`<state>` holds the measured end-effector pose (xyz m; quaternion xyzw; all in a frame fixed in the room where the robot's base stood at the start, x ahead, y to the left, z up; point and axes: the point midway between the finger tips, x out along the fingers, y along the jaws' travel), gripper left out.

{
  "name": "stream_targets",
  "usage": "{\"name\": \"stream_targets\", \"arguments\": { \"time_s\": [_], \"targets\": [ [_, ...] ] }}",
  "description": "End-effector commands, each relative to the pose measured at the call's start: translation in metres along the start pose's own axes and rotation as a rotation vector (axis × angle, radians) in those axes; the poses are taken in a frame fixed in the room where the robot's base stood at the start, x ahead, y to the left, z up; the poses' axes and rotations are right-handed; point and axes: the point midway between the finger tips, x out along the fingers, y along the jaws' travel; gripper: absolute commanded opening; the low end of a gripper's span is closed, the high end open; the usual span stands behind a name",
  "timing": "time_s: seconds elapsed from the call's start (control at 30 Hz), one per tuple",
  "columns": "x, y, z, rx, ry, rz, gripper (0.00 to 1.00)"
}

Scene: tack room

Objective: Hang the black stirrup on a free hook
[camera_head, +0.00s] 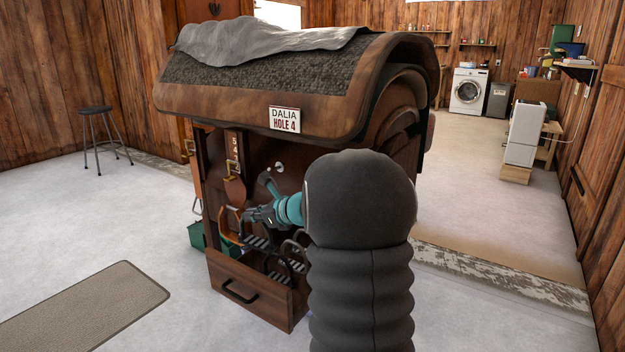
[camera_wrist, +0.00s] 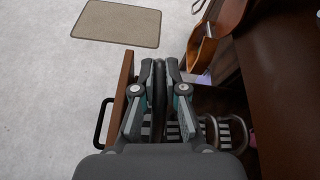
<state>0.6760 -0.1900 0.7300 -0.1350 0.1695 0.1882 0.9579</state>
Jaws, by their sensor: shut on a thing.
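My gripper (camera_head: 251,215) is over the open drawer at the front of the brown saddle stand. In the wrist view my gripper (camera_wrist: 160,66) has its fingers close together on a thin dark piece. This appears to be the black stirrup (camera_head: 257,241), whose ridged tread shows just below the gripper in the head view. The fingers hide much of it. More dark stirrups (camera_head: 278,266) with ridged treads are in the drawer; they also show in the wrist view (camera_wrist: 236,132). A round metal knob or hook (camera_head: 279,167) is on the stand above my gripper. I cannot clearly make out a free hook.
The drawer front (camera_head: 245,292) has a black handle. A brown strap with a buckle (camera_head: 234,180) hangs left of the gripper. A green box (camera_head: 196,236) is beside the stand. A mat (camera_head: 85,308) lies on open floor at the left.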

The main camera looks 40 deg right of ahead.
Motion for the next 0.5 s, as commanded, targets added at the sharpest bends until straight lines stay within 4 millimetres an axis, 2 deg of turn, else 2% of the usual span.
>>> {"name": "stream_targets", "arguments": {
  "time_s": [0.27, 0.37, 0.5],
  "targets": [
    [0.0, 0.001, -0.009, 0.008, -0.029, -0.008, 0.0],
    [-0.007, 0.0, -0.006, 0.012, -0.048, -0.02, 0.0],
    [-0.026, -0.005, 0.006, 0.033, -0.068, -0.068, 0.0]
  ]
}}
